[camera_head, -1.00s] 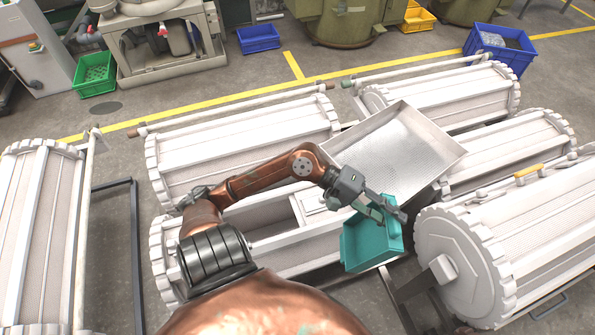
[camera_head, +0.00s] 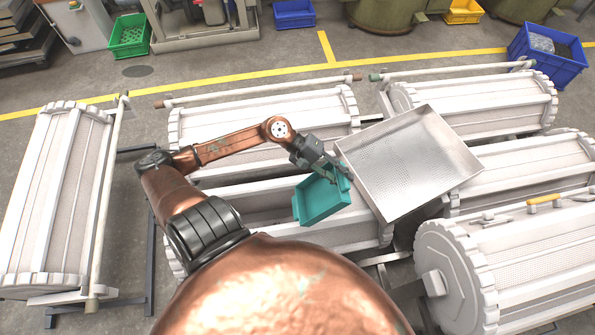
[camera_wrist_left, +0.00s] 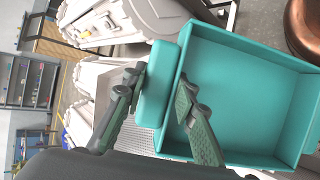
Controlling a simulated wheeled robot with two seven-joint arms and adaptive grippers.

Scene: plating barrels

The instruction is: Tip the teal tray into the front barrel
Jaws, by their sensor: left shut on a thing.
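The teal tray (camera_head: 318,203) is in the head view, held above the front barrel (camera_head: 345,232), near that barrel's long opening. My left gripper (camera_head: 338,176) is shut on the tray's far right edge. In the left wrist view, the fingers of my left gripper (camera_wrist_left: 162,98) straddle a thick teal grip on the side of the tray (camera_wrist_left: 250,85). The part of the tray's inside that shows there is bare. The tray looks slanted in the head view; I cannot tell how steeply. My arm and the tray hide part of the barrel. My right gripper is in neither view.
A large metal tray (camera_head: 408,165) lies right of the teal tray, close to my gripper. White barrels stand around: one behind (camera_head: 260,118), one at left (camera_head: 50,200), one at right front (camera_head: 510,262). Blue (camera_head: 545,55) and green (camera_head: 130,36) crates stand far back.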

